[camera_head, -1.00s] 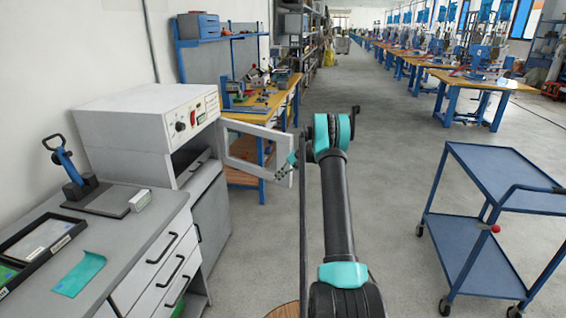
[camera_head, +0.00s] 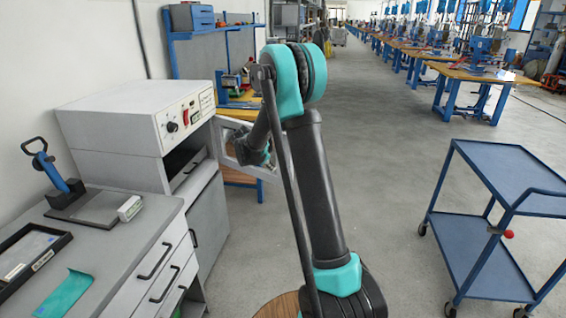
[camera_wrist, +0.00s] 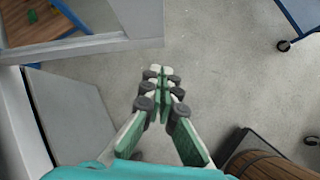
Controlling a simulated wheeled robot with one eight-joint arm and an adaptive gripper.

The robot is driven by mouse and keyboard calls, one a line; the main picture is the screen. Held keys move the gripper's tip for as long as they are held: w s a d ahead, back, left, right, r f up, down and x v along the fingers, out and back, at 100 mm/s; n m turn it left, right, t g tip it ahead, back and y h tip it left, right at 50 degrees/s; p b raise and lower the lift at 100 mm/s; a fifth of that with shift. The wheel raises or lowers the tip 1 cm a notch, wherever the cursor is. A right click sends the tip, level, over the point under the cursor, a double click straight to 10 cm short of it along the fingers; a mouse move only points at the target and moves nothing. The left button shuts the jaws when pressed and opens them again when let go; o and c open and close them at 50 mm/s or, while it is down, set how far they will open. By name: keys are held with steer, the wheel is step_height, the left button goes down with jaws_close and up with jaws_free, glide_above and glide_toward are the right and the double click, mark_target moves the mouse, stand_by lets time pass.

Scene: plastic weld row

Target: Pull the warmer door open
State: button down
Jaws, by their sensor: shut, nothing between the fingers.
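The warmer (camera_head: 135,125) is a white box on the grey bench at the left, with a knob and a red switch on its front. Its door (camera_head: 227,150), a pale frame with a window, stands swung out from the front, so the dark opening shows. My arm hides the door's outer part in the head view. In the wrist view the door's frame (camera_wrist: 85,49) crosses the upper left. My gripper (camera_wrist: 157,72) is shut and empty, just below and right of the door's end in that picture, apart from it.
A blue two-shelf trolley (camera_head: 500,180) stands at the right. The floor between bench and trolley is clear.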

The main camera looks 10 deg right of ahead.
steer(key=w+d+f+n+t+h, duration=0.1)
steer(key=w+d+f+n, duration=0.2)
steer(key=w+d, duration=0.4)
steer(key=shift+w+d+f+n, duration=0.25)
steer(key=shift+d+f+n, duration=0.05)
steer(key=shift+d+f, duration=0.05)
stand_by(0.4)
steer(key=w+d, duration=0.7)
steer(key=w, duration=0.3)
steer(key=w+d+n+t, duration=0.1)
steer(key=w+d, duration=0.7)
steer(key=w, duration=0.2)
steer(key=shift+w+d+y, duration=0.2)
steer(key=shift+d+y, duration=0.05)
steer(key=shift+y, duration=0.15)
steer(key=shift+a, duration=0.1)
